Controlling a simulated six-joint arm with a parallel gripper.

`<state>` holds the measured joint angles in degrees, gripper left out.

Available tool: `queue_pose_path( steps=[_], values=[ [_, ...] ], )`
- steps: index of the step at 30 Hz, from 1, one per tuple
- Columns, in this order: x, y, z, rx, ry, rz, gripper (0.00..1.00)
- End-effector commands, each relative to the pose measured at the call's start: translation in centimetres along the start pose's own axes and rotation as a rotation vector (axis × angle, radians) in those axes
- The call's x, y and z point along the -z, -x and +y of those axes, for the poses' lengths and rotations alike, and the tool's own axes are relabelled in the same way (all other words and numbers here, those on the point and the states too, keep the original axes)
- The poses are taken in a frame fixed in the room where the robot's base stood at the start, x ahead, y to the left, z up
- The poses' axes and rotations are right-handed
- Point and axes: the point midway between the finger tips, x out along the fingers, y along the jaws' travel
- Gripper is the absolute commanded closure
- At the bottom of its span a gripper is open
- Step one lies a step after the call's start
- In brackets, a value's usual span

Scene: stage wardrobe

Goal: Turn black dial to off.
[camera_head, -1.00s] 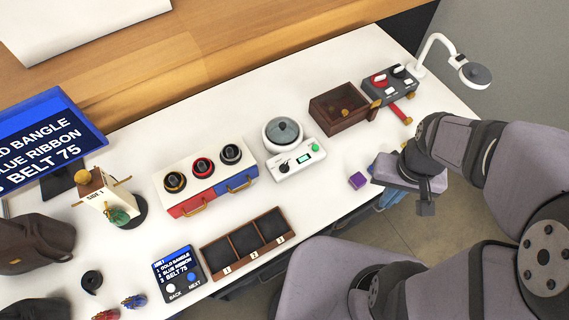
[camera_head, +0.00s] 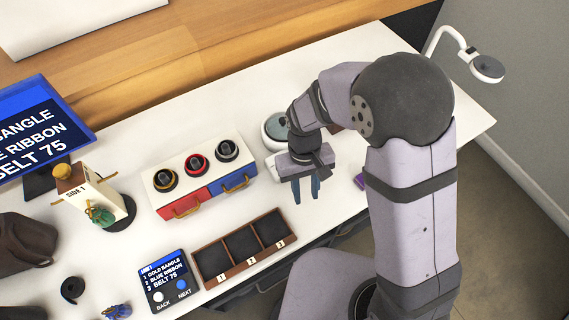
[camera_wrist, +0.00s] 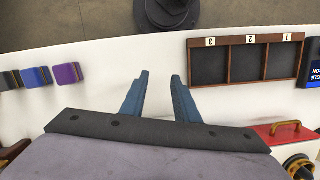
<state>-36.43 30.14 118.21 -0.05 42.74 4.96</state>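A white box with drawers (camera_head: 206,183) carries three dark dials in the head view. The right one, the black dial (camera_head: 227,150), has a dark ring; the red-ringed dial (camera_head: 196,164) is in the middle and the yellow-ringed dial (camera_head: 165,180) is left. The yellow-ringed dial also shows at the lower right edge of the wrist view (camera_wrist: 299,166). My gripper (camera_head: 306,194) is right of the drawer box, in front of the white scale (camera_head: 272,150), fingers down. In the wrist view its blue fingers (camera_wrist: 160,82) are apart with nothing between them.
A three-compartment tray (camera_head: 203,283) lies in front of the drawer box, and a list panel (camera_head: 165,284) stands left of it. Purple, blue and grey blocks (camera_wrist: 67,74) show in the wrist view. My arm hides the grey panel with dials. A lamp (camera_head: 487,68) stands back right.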

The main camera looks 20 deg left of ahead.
Motion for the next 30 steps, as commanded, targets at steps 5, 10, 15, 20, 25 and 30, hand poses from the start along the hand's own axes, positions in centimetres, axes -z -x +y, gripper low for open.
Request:
queue_pose_path(
  steps=[5,10,15,20,25,30],
  values=[
    [8.1,2.4,-1.4,0.021,-0.206,0.114,0.72],
    [12.4,6.5,-1.8,0.070,-0.479,0.205,0.72],
    [12.0,6.5,-1.8,0.085,-0.682,0.184,0.72],
    [11.8,6.5,-1.7,0.093,-0.788,0.176,0.72],
    [11.8,6.4,-1.7,0.095,-0.813,0.175,0.72],
    [11.9,5.7,-1.7,0.093,-0.811,0.172,0.72]
  ],
)
